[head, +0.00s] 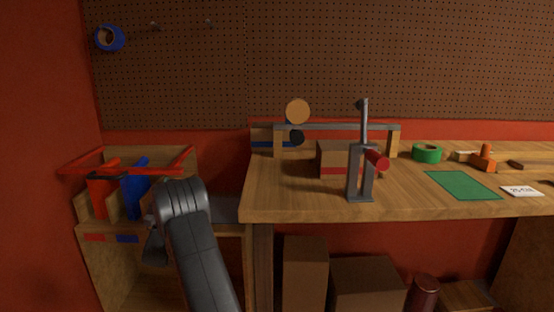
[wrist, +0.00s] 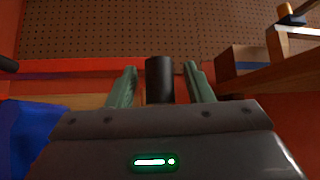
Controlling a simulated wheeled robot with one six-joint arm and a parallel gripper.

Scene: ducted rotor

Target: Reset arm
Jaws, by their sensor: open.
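My arm (head: 195,240) reaches up from the bottom of the head view, in front of the low wooden cabinet. My gripper (wrist: 159,72) shows in the wrist view with its two green fingers apart, so it is open. A dark upright cylinder (wrist: 159,80) appears between the fingers; I cannot tell whether it is beyond them or part of the gripper. In the head view the gripper end is mostly hidden by the arm, near the cabinet.
A wooden box with red rails (head: 85,163) holds red and blue items on the left. The workbench (head: 300,200) carries a metal stand with a red handle (head: 376,159), a green tape roll (head: 427,153) and a green mat (head: 462,185). Boxes (head: 305,270) stand below. Pegboard (head: 250,65) covers the wall.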

